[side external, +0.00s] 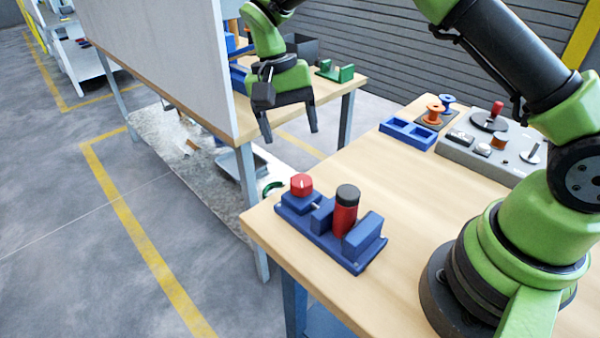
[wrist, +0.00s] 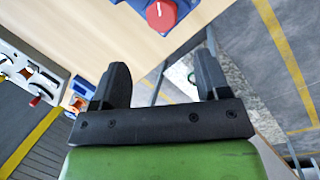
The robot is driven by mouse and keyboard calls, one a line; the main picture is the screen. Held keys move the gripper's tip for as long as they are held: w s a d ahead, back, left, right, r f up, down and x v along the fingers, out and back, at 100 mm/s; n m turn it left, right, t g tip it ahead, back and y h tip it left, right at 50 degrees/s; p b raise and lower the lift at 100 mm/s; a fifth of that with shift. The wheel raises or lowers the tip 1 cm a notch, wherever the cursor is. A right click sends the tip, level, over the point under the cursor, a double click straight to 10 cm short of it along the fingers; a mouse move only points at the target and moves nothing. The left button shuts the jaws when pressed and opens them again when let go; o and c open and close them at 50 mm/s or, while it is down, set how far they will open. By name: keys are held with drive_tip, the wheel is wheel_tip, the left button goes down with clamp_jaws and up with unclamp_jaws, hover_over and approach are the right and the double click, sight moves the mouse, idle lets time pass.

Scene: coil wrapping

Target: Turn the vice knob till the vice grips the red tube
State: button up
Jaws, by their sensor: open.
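The blue vice (side external: 325,238) sits on the wooden table near its left corner. Its red knob (side external: 301,185) with a white mark is at the left end of the vice. The red tube (side external: 345,215) with a black top stands upright between the vice blocks; I cannot tell whether the jaws touch it. My gripper (side external: 290,133) is open and empty, above and behind the vice, apart from it. In the wrist view my gripper (wrist: 162,72) shows two spread fingers, with the red knob (wrist: 161,16) beyond them at the top edge. The tube is out of the wrist view.
A blue tray (side external: 408,133), orange and blue spools (side external: 435,112) and a grey panel (side external: 490,145) with a red-topped lever stand farther back on the table. A second table with a green bracket (side external: 336,72) and a white upright board (side external: 165,60) lie behind. The table between vice and panel is clear.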

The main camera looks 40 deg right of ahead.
sight(301, 180)
drive_tip(key=s+f+n, duration=0.1)
drive_tip(key=f+n, duration=0.2)
drive_tip(key=s+f+n+g, duration=0.1)
drive_tip(key=f+n, duration=0.1)
drive_tip(key=f, duration=0.1)
drive_tip(key=f+n, duration=0.3)
drive_tip(key=shift+s+a+f+n, duration=0.15)
drive_tip(key=shift+s+f+n, duration=0.15)
drive_tip(key=shift+s, duration=0.1)
drive_tip(key=shift+r, duration=0.1)
drive_tip(key=c, duration=0.9)
